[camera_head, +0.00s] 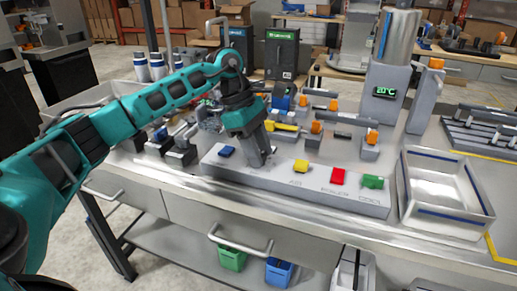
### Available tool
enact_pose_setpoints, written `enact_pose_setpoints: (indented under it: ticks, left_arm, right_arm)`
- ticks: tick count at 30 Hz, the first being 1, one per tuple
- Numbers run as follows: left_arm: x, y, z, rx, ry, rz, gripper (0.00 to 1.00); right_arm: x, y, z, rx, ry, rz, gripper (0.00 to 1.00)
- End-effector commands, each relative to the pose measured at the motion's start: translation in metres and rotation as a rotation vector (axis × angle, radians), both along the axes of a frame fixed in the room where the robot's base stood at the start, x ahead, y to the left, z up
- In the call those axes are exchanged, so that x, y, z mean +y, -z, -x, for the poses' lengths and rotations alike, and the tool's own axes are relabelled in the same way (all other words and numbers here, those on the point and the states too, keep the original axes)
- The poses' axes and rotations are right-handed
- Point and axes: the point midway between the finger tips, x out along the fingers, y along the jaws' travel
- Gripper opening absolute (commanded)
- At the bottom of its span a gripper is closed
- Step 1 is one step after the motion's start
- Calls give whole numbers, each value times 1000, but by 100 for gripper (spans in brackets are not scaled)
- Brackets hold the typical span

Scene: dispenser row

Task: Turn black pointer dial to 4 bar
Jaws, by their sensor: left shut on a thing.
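My left gripper (259,158) reaches down from the left arm onto the grey control panel (340,196). It points steeply down between the blue button (226,151) and the yellow button (301,166). It is shut on the black pointer dial, which the fingers and wrist hide from view. The dial's pointer and scale cannot be read. My right gripper is not in view.
A red button (338,176) and a green button (372,182) sit on the panel right of yellow. An empty metal tray (446,222) stands at its right. Behind are orange-capped valves (372,137) and a dispenser reading 20°C (385,92).

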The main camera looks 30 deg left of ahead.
Motion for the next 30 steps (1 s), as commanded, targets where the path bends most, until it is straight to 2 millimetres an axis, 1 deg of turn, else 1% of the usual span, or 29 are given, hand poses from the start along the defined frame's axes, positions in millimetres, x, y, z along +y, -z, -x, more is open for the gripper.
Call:
enact_pose_setpoints:
  ticks: [6, 12, 19, 30]
  left_arm:
    - [0, -1, -2, -3, 161, 1, 10]
    - [0, -1, -2, -4, 263, -1, 10]
    - [0, -1, -2, -5, 322, -2, 10]
    - [0, -1, -2, -5, 333, -2, 10]
  right_arm:
    - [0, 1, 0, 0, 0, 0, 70]
    - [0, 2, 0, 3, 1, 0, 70]
    - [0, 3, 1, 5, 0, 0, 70]
    - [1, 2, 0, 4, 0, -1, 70]
